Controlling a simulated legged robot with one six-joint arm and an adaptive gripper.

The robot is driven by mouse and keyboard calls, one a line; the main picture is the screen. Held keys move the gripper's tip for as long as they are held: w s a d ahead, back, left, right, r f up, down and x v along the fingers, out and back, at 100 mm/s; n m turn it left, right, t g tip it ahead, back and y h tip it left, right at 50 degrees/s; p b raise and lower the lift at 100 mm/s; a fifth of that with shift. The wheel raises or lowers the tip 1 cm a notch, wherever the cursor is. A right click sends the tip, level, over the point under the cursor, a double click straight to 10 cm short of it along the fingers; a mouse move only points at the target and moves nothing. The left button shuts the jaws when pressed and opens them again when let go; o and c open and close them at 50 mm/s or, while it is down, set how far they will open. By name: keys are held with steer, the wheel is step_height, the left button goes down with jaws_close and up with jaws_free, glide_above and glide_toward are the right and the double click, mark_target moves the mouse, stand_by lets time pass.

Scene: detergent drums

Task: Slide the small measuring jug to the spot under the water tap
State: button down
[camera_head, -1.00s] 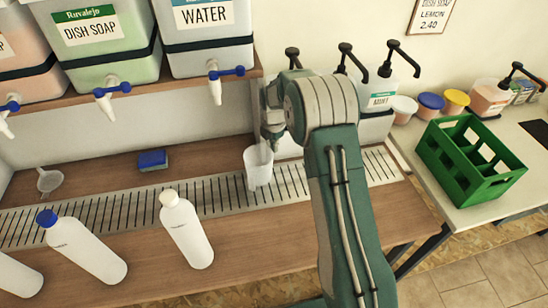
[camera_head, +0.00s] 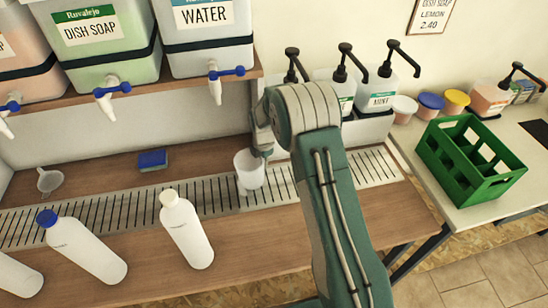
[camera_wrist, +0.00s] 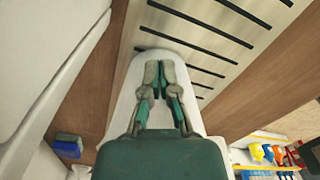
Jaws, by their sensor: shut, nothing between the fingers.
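The small measuring jug (camera_head: 249,174) is white and stands upright on the slotted drain strip, a little right of the water tap (camera_head: 214,85) and below it. The tap has a blue handle and hangs from the drum labelled WATER (camera_head: 207,20). My gripper (camera_head: 264,152) is low at the jug's right, rear side, partly hidden by my arm. In the wrist view my closed fingers (camera_wrist: 160,75) lie over the pale jug (camera_wrist: 125,100); they hold nothing between them. Whether they touch its wall I cannot tell.
The slotted drain strip (camera_head: 130,204) runs along the wooden counter. White bottles (camera_head: 187,232) stand in front at left. A blue sponge (camera_head: 152,160) and a small strainer (camera_head: 48,181) lie behind. Pump bottles (camera_head: 378,95) stand at right, and a green crate (camera_head: 470,160) is farther right.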

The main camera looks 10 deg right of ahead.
mark_target(249, 175)
steer(key=a, duration=0.1)
steer(key=s+a, duration=0.1)
steer(key=a, duration=0.1)
steer(key=s+a, duration=0.1)
steer(key=a, duration=0.1)
steer(key=shift+s, duration=0.1)
step_height(249, 175, up, 7)
steer(key=shift+r, duration=0.2)
stand_by(0.5)
